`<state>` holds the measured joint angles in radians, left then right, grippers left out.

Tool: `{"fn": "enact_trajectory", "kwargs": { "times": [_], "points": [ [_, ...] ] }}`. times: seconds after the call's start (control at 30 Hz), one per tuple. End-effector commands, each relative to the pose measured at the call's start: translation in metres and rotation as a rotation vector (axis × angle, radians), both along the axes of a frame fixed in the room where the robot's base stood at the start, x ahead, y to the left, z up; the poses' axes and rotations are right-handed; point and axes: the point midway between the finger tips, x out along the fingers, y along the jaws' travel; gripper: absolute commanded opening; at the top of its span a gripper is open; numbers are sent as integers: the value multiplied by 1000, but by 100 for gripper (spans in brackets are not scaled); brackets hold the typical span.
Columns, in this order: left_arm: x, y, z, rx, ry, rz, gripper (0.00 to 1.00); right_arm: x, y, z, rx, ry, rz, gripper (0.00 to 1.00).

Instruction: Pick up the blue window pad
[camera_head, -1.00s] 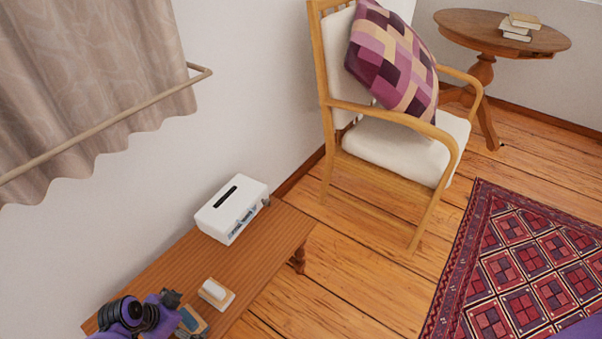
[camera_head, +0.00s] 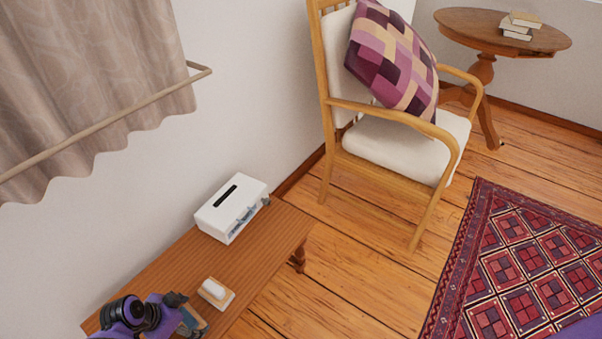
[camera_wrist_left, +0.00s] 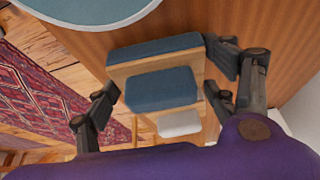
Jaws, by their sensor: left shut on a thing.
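The blue window pad (camera_wrist_left: 162,90) has a wooden board with a blue block on it and a blue layer along its edge. It sits between the fingers of my left gripper (camera_wrist_left: 161,93), which is shut on it. In the head view the pad (camera_head: 191,322) is at the bottom, low over or on the wooden bench, partly hidden by my purple left gripper (camera_head: 178,308). I cannot tell whether it touches the bench. My right gripper is not in view.
The wooden bench (camera_head: 270,240) also holds a white-topped pad (camera_head: 215,292) close to the blue one and a white slotted box (camera_head: 232,208). A round teal thing (camera_wrist_left: 90,10) shows in the wrist view. An armchair (camera_head: 400,150) stands beyond the bench, with a patterned rug (camera_head: 525,265) at right.

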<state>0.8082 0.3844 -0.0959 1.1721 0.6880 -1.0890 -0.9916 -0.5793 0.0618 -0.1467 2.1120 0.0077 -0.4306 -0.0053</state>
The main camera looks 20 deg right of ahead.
Motion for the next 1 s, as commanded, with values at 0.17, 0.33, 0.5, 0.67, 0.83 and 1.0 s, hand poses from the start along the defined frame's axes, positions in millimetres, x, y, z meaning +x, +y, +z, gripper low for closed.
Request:
{"fn": "enact_trajectory", "kwargs": {
  "times": [0.17,0.33,0.5,0.67,0.83,1.0],
  "points": [
    [1,0,17,1,-3,-2,49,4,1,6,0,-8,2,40],
    [-15,9,54,2,-5,-2,49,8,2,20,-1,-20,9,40],
    [-46,24,95,3,-5,-3,49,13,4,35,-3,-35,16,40],
    [-83,42,109,3,0,-1,49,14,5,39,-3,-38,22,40],
    [-110,54,122,1,0,-1,49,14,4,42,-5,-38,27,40],
    [-123,60,128,-1,-1,-1,49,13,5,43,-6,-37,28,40]
  ]
}}
